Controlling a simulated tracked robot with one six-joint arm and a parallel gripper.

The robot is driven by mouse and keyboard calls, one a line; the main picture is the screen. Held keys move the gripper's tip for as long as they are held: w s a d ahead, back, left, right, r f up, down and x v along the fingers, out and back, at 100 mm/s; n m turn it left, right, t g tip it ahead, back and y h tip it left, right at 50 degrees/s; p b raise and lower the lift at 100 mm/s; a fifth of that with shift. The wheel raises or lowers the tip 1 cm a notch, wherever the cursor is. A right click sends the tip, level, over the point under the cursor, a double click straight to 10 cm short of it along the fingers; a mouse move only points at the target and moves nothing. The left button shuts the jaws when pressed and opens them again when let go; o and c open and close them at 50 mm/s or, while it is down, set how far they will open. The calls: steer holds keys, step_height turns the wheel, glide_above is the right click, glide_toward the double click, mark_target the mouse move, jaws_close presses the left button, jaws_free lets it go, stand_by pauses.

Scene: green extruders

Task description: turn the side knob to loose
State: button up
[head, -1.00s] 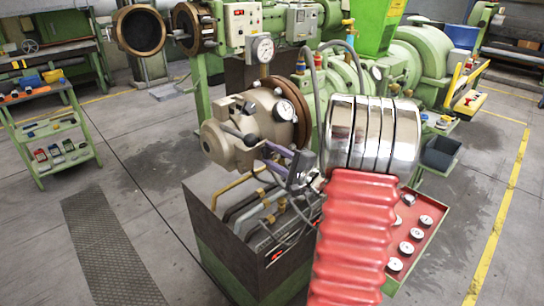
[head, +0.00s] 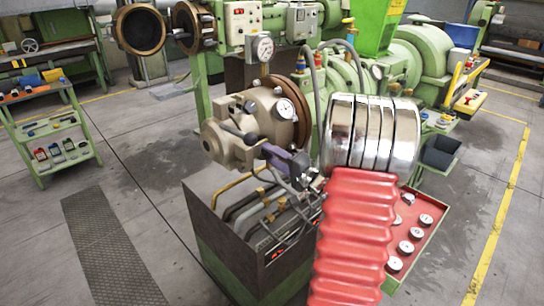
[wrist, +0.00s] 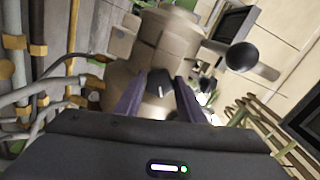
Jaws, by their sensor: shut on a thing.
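The side knob (wrist: 158,82) is small and dark with a white mark that points nearly straight down in the wrist view. It sits on the beige extruder head (wrist: 150,55), which also shows in the head view (head: 222,147). My gripper (wrist: 160,88) has its two purple fingers on either side of the knob and is shut on it. In the head view my gripper (head: 266,150) reaches the lower right side of the beige head; the knob itself is hidden there by the fingers.
A lever with a black ball (wrist: 242,57) stands out right of the knob. Pipes and hoses (wrist: 35,90) run close on the left. A pressure gauge (head: 263,48) rises above the head. A dark cabinet (head: 240,235) stands below.

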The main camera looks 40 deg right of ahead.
steer(key=shift+a+f, duration=0.15)
steer(key=o, duration=1)
steer(key=shift+o, duration=0.2)
steer(key=s, duration=1.3)
steer(key=shift+s+d, duration=0.3)
steer(key=shift+s, duration=0.1)
